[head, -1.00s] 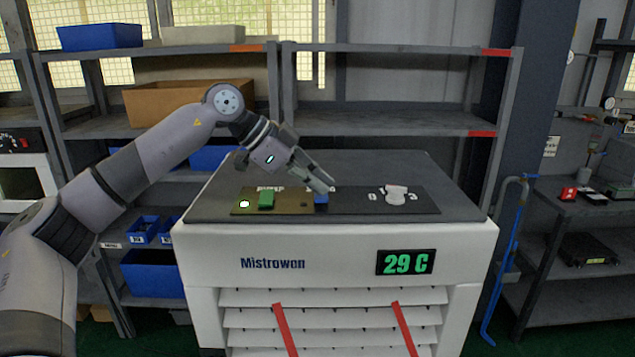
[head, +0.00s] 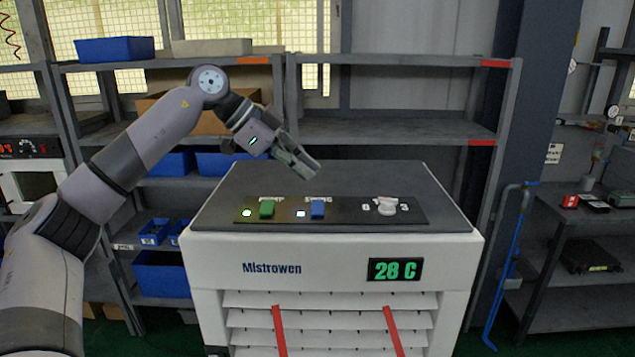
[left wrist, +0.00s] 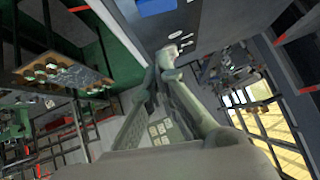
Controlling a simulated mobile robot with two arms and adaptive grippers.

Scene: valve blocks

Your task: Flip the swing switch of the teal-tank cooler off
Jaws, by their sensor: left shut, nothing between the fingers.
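The cooler (head: 330,250) is a white cabinet with a dark grey top, marked Mistrowen. No teal tank shows. On its black control strip sit a green rocker switch (head: 267,209), a blue rocker switch (head: 317,209) and a white knob (head: 386,206). The small labels behind the switches are hard to read; the one behind the blue switch seems to say swing. A pale bluish lamp (head: 301,214) glows left of the blue switch. My left gripper (head: 313,172) is shut and empty, above and behind the blue switch, apart from it. It also shows in the left wrist view (left wrist: 168,62).
Shelves with blue bins (head: 115,49) stand behind the cooler. A blue pipe (head: 505,265) stands at the right. The air above the cooler's right half is clear.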

